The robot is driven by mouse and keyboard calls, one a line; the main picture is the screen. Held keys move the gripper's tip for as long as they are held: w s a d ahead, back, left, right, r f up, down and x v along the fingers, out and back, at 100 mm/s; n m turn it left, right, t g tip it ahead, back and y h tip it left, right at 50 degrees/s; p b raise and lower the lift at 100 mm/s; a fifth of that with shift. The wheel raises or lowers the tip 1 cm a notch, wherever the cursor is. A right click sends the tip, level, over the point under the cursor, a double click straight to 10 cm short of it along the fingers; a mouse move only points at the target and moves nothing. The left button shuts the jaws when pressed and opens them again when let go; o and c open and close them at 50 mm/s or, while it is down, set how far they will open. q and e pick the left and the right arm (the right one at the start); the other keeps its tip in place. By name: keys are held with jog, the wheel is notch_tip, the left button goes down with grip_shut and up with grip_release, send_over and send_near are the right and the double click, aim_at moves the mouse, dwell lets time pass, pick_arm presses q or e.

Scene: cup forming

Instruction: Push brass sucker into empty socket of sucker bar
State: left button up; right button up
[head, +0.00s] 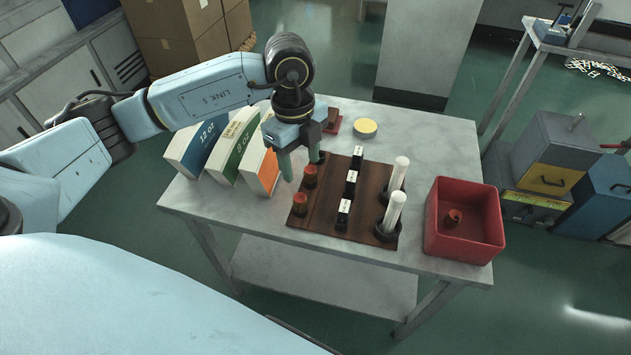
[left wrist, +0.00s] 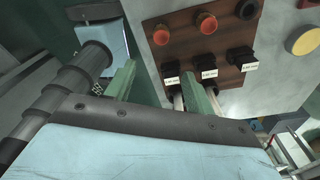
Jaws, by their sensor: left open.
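A brown board (head: 329,198) lies on the table. Two reddish-brass suckers stand upright along its left side, a near one (head: 299,204) and one behind it (head: 310,175). Both also show in the left wrist view, one at left (left wrist: 161,36) and one at its right (left wrist: 206,23). In line with them is a dark round piece (left wrist: 246,9); I cannot tell whether it is an empty socket. Another reddish sucker (head: 453,217) lies in the red bin (head: 465,246). My left gripper (head: 301,169) is open and empty, above the board's back left corner. My right gripper is not in view.
Black labelled blocks (head: 343,213) line the board's middle. White rods (head: 392,211) stand in black cups at its right. Binders (head: 236,150) stand left of the gripper. A yellow disc (head: 365,127) lies behind the board. The table's back right is clear.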

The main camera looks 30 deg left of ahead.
pick_arm(q)
jog(key=a+y, duration=0.1)
jog(key=b, duration=0.1)
send_over(300, 197)
jog(key=shift+n, duration=0.3)
jog(key=f, duration=0.6)
jog(key=shift+a+f, duration=0.25)
jog(key=shift+a, duration=0.05)
jog(key=shift+f, duration=0.45)
jog(key=shift+d+f, duration=0.1)
jog(key=shift+f, duration=0.15)
jog(key=f, duration=0.2)
jog(key=f+b, duration=0.1)
jog(key=f, duration=0.1)
jog(key=shift+d+f, duration=0.2)
jog(key=shift+f, duration=0.15)
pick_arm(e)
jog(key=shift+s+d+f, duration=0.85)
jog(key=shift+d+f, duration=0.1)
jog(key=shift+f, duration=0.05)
pick_arm(q)
jog(key=c, duration=1.1)
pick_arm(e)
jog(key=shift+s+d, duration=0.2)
pick_arm(q)
jog(key=shift+o, duration=0.2)
jog(key=shift+r, duration=0.1)
